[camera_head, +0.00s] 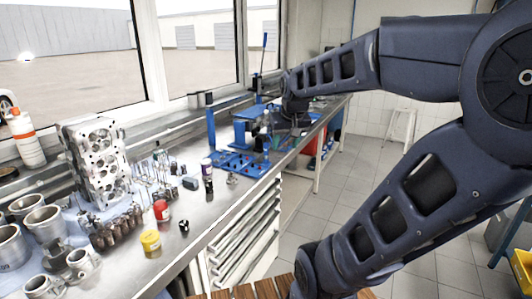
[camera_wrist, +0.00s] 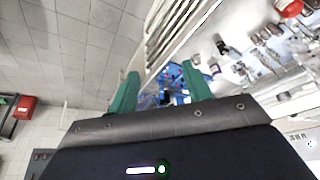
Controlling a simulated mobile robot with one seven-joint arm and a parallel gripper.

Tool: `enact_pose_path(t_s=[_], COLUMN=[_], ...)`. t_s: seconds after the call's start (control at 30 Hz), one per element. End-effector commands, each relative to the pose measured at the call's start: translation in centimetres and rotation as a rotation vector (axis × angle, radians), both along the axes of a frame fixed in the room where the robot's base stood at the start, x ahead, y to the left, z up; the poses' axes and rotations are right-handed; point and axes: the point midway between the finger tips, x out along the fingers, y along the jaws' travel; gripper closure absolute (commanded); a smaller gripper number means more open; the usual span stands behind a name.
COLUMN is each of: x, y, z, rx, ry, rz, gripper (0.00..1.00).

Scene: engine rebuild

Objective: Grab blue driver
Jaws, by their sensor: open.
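My gripper (camera_wrist: 160,70) is open, with its two green fingers apart and nothing held between them. In the head view my arm reaches over the far part of the workbench, and the gripper is small and partly lost among blue items there. Between and beyond the fingers in the wrist view lies a blue tray (camera_wrist: 175,75) with small red and dark pieces. The same blue tray shows in the head view (camera_head: 236,160). I cannot pick out the blue driver with certainty among the blue things in either view.
A metal workbench (camera_head: 215,205) runs along the windows. An engine block (camera_head: 93,160), metal cylinders (camera_head: 42,222), a red jar (camera_head: 161,210) and a yellow-lidded jar (camera_head: 150,241) stand at the near left. A tall blue post (camera_head: 211,125) rises behind the tray. The tiled floor at right is mostly clear.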

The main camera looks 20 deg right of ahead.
Motion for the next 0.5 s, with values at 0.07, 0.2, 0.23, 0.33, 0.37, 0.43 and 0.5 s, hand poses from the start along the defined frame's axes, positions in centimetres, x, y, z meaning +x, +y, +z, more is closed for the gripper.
enact_pose_path(t_s=[0.07, 0.2, 0.23, 0.33, 0.37, 0.43, 0.5], x=[2.4, 6.6, 7.5, 10.5, 11.4, 13.5, 15.7], y=[-0.2, -0.7, -0.8, -1.1, -1.2, -1.5, -1.8], z=[0.3, 0.7, 0.7, 0.7, 0.6, 0.4, 0.1], rx=[0.002, 0.005, 0.006, 0.008, 0.009, 0.010, 0.010], ry=[0.006, 0.006, 0.006, 0.006, 0.007, 0.007, 0.008], rz=[-0.009, -0.025, -0.028, -0.039, -0.043, -0.050, -0.058], gripper=[0.51, 0.51, 0.51, 0.51, 0.51, 0.51, 0.51])
